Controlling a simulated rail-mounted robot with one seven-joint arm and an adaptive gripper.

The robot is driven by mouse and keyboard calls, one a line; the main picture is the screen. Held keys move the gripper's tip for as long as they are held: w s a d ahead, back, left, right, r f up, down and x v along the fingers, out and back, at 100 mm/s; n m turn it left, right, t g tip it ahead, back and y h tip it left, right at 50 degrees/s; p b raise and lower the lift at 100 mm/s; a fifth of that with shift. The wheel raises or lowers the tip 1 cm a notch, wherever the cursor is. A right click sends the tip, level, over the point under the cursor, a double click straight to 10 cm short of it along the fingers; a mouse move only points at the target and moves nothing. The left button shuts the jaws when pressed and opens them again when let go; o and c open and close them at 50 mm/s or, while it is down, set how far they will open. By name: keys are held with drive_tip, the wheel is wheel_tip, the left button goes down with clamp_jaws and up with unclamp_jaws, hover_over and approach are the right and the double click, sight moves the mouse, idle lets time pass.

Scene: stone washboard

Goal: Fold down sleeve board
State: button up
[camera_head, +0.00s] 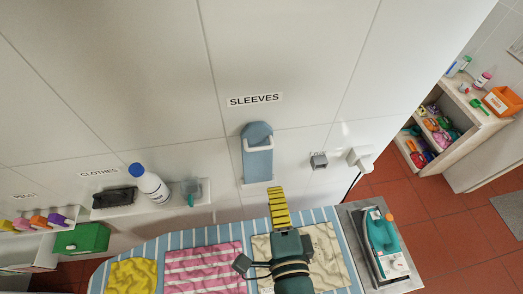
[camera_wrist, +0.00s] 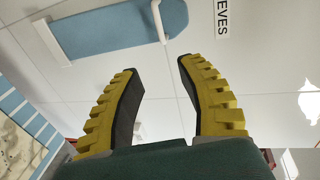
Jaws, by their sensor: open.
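The sleeve board (camera_head: 257,165) is a narrow blue board with a rounded top, upright against the wall under the "SLEEVES" label (camera_head: 254,100). A white handle bar (camera_head: 258,148) crosses its upper part. In the wrist view the board (camera_wrist: 115,32) lies at the upper left, with the handle bar (camera_wrist: 160,22) near its right end. My gripper (camera_head: 277,189) has yellow ribbed fingers and is just below and right of the board in the head view. In the wrist view its fingers (camera_wrist: 160,66) are spread apart with nothing between them, and the handle bar shows beyond the fingertips, apart from them.
Below is the blue-striped ironing board (camera_head: 205,236) with yellow, pink-striped and cream cloths. An iron (camera_head: 381,232) stands on a grey plate at its right. A wall shelf with a spray bottle (camera_head: 150,184) is left. Wall fixtures (camera_head: 361,158) are right of the sleeve board.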

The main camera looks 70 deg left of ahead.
sight(259, 149)
drive_tip(key=p+x, duration=0.1)
drive_tip(key=x, duration=0.4)
drive_tip(key=s+p+x, duration=0.1)
drive_tip(key=x, duration=0.5)
drive_tip(key=p+x, duration=0.1)
drive_tip(key=x, duration=0.4)
drive_tip(key=shift+s+a, duration=0.1)
drive_tip(key=shift+a, duration=0.4)
clamp_jaws()
